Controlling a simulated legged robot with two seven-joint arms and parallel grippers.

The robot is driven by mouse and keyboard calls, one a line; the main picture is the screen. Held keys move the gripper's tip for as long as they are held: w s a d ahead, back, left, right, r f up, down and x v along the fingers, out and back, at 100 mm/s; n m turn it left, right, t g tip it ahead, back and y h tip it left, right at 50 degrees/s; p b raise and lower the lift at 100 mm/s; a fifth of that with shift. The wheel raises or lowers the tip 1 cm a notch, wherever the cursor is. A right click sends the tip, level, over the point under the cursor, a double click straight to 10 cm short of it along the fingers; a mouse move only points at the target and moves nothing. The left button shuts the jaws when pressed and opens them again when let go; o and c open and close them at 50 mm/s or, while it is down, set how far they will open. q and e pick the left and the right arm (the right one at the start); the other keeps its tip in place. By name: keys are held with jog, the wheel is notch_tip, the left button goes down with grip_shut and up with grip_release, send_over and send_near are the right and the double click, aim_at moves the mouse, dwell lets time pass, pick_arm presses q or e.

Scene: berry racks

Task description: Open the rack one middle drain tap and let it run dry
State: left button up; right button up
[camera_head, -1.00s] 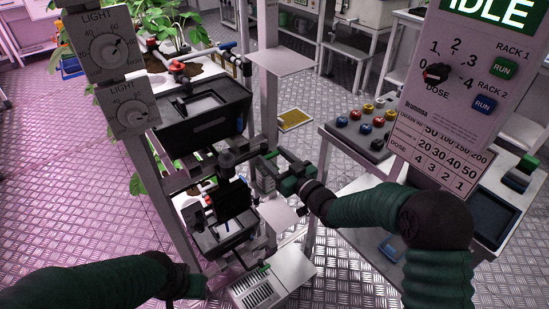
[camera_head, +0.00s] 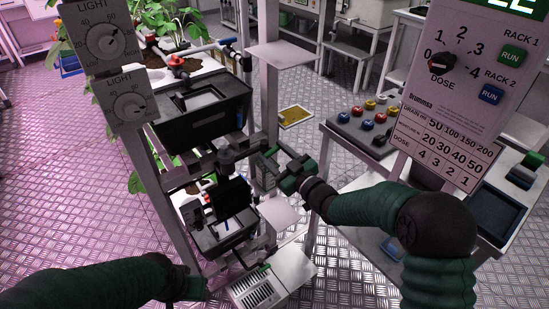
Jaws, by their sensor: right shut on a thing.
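My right gripper (camera_head: 270,172) is shut at the right side of the rack, at middle height, beside the rack post. The part it grips is hidden between its fingers, so I cannot tell whether the tap there is turned. Rack one (camera_head: 155,150) carries a black tray (camera_head: 205,115) above and a smaller black tray (camera_head: 232,226) below. A blue-ended tap (camera_head: 228,43) shows at the upper tier, away from the gripper. My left gripper (camera_head: 198,288) is low at the front left, near the rack's base, holding nothing visible; its fingers are unclear. No running water can be made out.
A dose panel (camera_head: 470,75) with RUN buttons stands at the right. A bench (camera_head: 350,150) with several coloured knobs is behind my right arm. Light dials (camera_head: 100,42) hang on the rack's left post. A white slotted box (camera_head: 262,290) sits low in front.

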jog(key=n+b, duration=0.1)
jog(key=n, duration=0.1)
jog(key=n+b, duration=0.4)
jog(key=shift+s+a+f, duration=0.1)
jog(key=shift+a+f, duration=0.05)
jog(key=shift+f, duration=0.15)
jog(key=n+b, duration=0.4)
jog(key=n, duration=0.1)
jog(key=shift+f+b, duration=0.2)
jog(key=shift+b, duration=0.1)
jog(key=shift+a+n+b, duration=0.1)
jog(key=shift+n+b, duration=1.7)
jog(key=shift+n, duration=0.1)
jog(key=shift+s, duration=0.1)
jog(key=o, duration=1.2)
jog(key=shift+o, duration=0.9)
jog(key=shift+r, duration=0.15)
